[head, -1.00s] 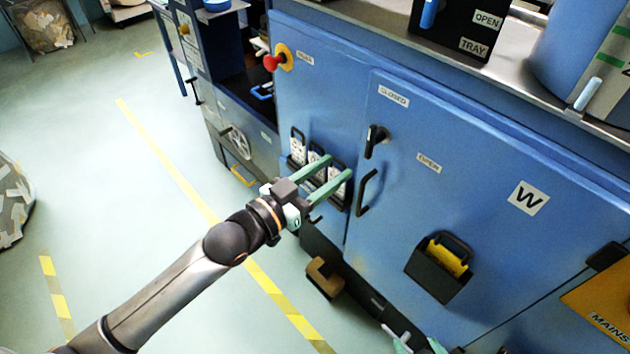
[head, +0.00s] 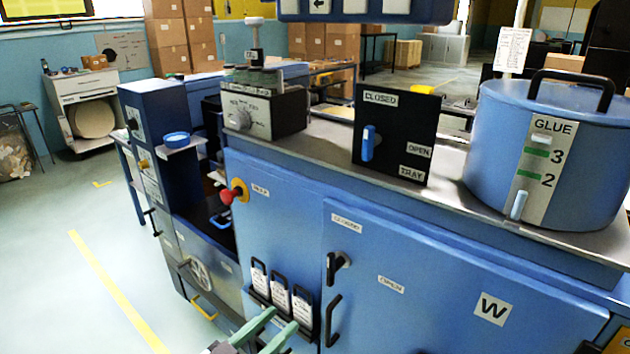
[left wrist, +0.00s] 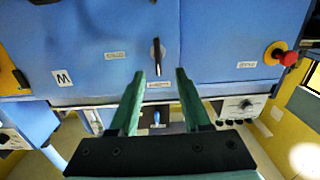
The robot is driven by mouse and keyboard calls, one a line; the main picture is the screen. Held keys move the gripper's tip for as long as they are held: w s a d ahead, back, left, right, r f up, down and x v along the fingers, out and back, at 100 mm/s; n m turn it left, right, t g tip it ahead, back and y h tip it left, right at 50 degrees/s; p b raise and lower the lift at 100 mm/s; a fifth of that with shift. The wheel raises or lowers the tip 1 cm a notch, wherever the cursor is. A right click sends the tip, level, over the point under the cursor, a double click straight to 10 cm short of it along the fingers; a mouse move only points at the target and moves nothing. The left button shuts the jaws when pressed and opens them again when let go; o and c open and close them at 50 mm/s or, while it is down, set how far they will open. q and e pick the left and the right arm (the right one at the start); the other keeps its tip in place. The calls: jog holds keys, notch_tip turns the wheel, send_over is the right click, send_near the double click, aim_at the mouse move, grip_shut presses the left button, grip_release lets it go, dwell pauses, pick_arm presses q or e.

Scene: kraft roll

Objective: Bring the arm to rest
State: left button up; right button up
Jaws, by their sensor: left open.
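My left gripper (head: 283,319) shows at the bottom edge of the head view, its two green fingers apart with nothing between them. It is in front of the blue cabinet (head: 440,290), just below a row of white tags (head: 280,291) in black frames. Most of the left arm is cut off below the picture. In the left wrist view the open fingers (left wrist: 160,76) point at the cabinet front, which appears upside down, with a black handle (left wrist: 157,57) between and beyond the tips. My right gripper is out of view.
A red knob (head: 227,197), a black door handle (head: 332,320) and a black turn-latch (head: 338,265) stick out from the cabinet. A blue glue pot (head: 490,150) and a black switch panel (head: 390,162) stand on top. The floor (head: 60,275) at left is clear.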

pick_arm(q)
jog(key=s+a+f+n+g+y, duration=0.2)
jog(key=s+a+f+y, duration=0.2)
jog(key=s+f, duration=0.4)
jog(key=s+a+f+n+g+y, duration=0.2)
jog(key=s+f, duration=0.6)
jog(key=f, duration=1.1)
jog(key=shift+s+a+f+n+g+y, duration=0.15)
jog(key=shift+a+n+g+y, duration=0.15)
jog(key=shift+a+g+y, duration=0.6)
